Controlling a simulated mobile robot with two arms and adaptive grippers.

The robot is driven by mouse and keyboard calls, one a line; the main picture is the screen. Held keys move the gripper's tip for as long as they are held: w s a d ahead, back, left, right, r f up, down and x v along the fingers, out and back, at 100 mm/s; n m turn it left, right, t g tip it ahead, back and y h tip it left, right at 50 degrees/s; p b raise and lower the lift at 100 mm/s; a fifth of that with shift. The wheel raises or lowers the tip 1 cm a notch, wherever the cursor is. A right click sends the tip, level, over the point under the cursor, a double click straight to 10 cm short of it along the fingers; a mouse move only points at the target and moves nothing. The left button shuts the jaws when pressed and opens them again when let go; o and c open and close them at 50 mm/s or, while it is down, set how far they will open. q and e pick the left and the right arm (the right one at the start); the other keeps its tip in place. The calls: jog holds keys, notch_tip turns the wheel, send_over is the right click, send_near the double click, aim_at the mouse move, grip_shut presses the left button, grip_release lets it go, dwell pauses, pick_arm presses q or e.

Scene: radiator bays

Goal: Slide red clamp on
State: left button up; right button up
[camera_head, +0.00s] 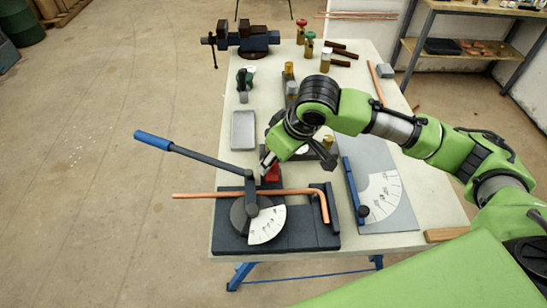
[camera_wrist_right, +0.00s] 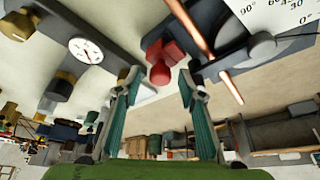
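The red clamp (camera_head: 273,173) sits just behind the copper pipe (camera_head: 222,194), by the bender. The pipe lies across the bender (camera_head: 320,235), and its right end bends towards the front. My right gripper (camera_head: 267,162) reaches down at the clamp and partly hides it. In the right wrist view, the right gripper (camera_wrist_right: 158,78) has its two fingers spread, with the red clamp (camera_wrist_right: 163,62) showing between and just beyond the fingertips. Gaps show on both sides of the clamp. The copper pipe (camera_wrist_right: 190,28) passes beside the clamp there. My left gripper is not in view.
The bender's blue-handled lever (camera_head: 170,145) sticks out to the left. A plate with an angle scale (camera_head: 375,190) lies at right. A grey block (camera_head: 243,130), a vise (camera_head: 250,38) and several valves stand further back. A round gauge (camera_wrist_right: 86,50) shows in the wrist view.

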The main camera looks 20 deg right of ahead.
aim_at(268, 178)
jog(key=shift+c, duration=0.3)
grip_shut()
jog(key=shift+s+a+r+p, duration=0.1)
jog(key=shift+s+p, duration=0.3)
jog(key=shift+p, duration=0.05)
jog(key=shift+s+a+p, duration=0.15)
jog(key=shift+s+p, duration=0.25)
jog(key=shift+s, duration=0.15)
jog(key=shift+s+a+p, duration=0.15)
jog(key=shift+s+p, duration=0.25)
jog(key=shift+s, duration=0.1)
jog(key=shift+s+a, duration=0.1)
jog(key=shift+s, duration=0.2)
jog(key=shift+w+f, duration=0.1)
jog(key=shift+f, duration=0.1)
jog(key=shift+o, duration=0.3)
grip_release()
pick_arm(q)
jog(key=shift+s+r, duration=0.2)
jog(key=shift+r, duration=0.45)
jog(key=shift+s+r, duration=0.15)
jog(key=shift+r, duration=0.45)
pick_arm(e)
jog(key=shift+r, duration=0.1)
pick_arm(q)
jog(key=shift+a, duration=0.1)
